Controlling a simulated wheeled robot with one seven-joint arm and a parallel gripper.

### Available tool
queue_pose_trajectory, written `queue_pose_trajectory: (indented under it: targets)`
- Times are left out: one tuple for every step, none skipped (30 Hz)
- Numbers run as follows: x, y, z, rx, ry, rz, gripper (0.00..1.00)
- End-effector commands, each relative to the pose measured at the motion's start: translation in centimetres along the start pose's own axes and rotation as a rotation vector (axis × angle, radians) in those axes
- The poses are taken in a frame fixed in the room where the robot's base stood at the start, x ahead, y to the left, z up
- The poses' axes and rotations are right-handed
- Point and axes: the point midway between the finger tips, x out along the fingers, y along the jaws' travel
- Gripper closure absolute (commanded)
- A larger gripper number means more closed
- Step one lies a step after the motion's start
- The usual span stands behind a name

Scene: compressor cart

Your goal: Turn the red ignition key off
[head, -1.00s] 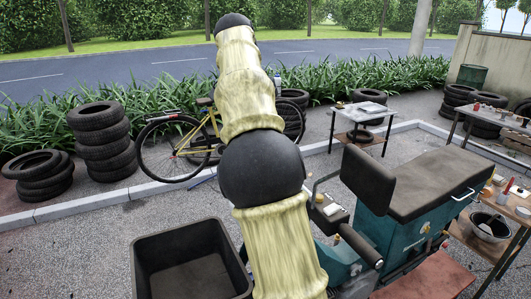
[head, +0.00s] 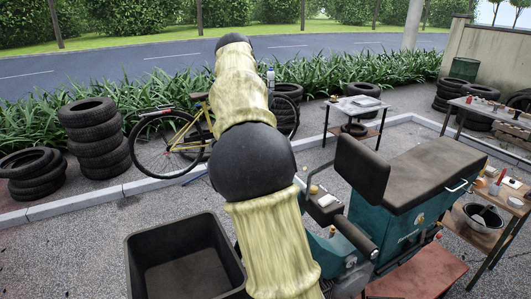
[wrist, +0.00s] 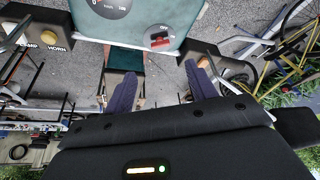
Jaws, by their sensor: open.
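A second word beside the key is too small to read surely. My gripper (wrist: 158,76) is open and empty, its two dark blue fingers apart below the key in the picture. The key lies between the lines of the fingers, ahead of the tips, and does not appear touched. In the head view the teal machine (head: 410,228) with its dark seat stands right of my arm. My gripper and the key are hidden there.
A dark crate (head: 138,267) stands left of my arm. A work table (head: 505,232) with a bowl stands at the right. Tyre stacks and a bicycle are behind.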

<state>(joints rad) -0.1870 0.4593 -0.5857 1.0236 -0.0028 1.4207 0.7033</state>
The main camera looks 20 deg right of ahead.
Motion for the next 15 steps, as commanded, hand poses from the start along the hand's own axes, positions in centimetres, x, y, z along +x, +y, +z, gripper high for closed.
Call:
queue_pose_trajectory:
  targets:
    - [1.0,0.0,0.1,0.0,-0.003,0.003,0.44]
    - [1.5,0.0,0.1,0.0,-0.003,0.004,0.44]
    - [2.2,0.0,0.1,0.0,-0.003,0.003,0.44]
    - [2.7,0.0,0.1,0.0,-0.003,0.003,0.44]
    - [3.2,0.0,0.1,-0.001,-0.003,0.003,0.44]
    - [3.9,0.0,0.1,0.0,-0.004,0.003,0.44]
    - [4.5,0.0,0.1,0.0,-0.004,0.003,0.44]
    - [5.0,0.0,0.1,0.0,-0.004,0.003,0.44]
    - [5.6,0.0,0.1,0.0,-0.004,0.003,0.44]
    - [6.2,0.0,0.0,-0.001,-0.004,0.003,0.44]
    - [6.7,0.0,0.0,-0.001,-0.003,0.003,0.44]
    - [7.4,0.0,0.1,-0.001,-0.004,0.003,0.44]
    - [7.9,0.0,0.1,-0.001,-0.003,0.003,0.44]
    - [8.3,0.0,0.0,-0.002,-0.003,0.003,0.44]
    - [8.9,0.0,0.0,-0.002,-0.003,0.003,0.44]
